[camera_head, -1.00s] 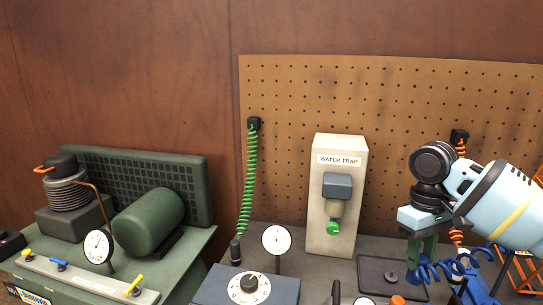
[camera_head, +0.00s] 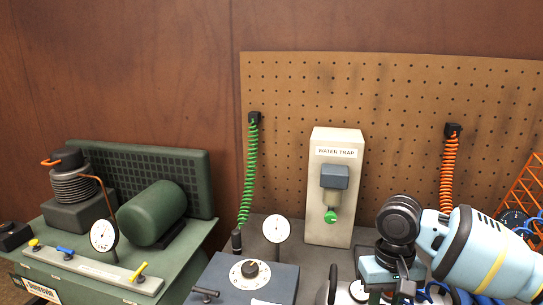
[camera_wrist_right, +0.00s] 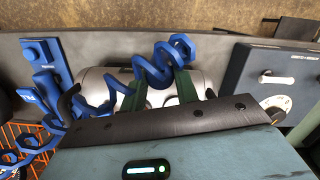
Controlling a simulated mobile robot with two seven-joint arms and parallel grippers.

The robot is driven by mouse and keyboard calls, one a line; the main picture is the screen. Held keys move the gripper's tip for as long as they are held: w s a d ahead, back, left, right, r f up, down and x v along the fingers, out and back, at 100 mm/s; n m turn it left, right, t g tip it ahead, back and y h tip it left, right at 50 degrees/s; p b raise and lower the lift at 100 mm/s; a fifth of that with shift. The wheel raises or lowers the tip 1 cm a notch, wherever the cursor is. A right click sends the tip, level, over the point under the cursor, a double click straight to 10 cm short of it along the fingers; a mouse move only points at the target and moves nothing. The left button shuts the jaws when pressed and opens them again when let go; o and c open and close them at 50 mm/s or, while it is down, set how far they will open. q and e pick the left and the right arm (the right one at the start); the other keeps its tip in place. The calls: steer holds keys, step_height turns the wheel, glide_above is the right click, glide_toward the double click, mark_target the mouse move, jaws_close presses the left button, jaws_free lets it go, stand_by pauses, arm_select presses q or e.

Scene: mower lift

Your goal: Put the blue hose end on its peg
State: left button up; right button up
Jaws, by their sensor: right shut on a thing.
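My right gripper (camera_wrist_right: 160,80) has its green fingers on either side of the blue coiled hose (camera_wrist_right: 105,108) and is shut on its end. The blue hose end (camera_wrist_right: 180,50) shows as a ring-like loop near the right fingertip. In the head view my right wrist is at the lower right, its fingertips are not visible, and part of the blue hose (camera_head: 452,294) shows beside it. In the right wrist view a blue bracket (camera_wrist_right: 43,62) with a blue labelled block (camera_wrist_right: 46,97) stands left of the gripper; I cannot tell whether it is the peg. My left gripper is not in view.
A silver cylinder (camera_wrist_right: 92,78) lies behind the fingers. A dial box (camera_wrist_right: 275,78) stands to the right. In the head view the water trap (camera_head: 336,230), a gauge (camera_head: 277,229), a green hose (camera_head: 249,175) and an orange hose (camera_head: 449,175) are around the bench.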

steer(key=shift+s+a+f, duration=0.1)
steer(key=shift+a+f, duration=0.15)
steer(key=s+f, duration=0.3)
steer(key=s, duration=0.5)
stand_by(0.4)
steer(key=shift+w+r, duration=0.1)
stand_by(0.4)
stand_by(0.6)
stand_by(0.7)
steer(key=shift+d, duration=0.1)
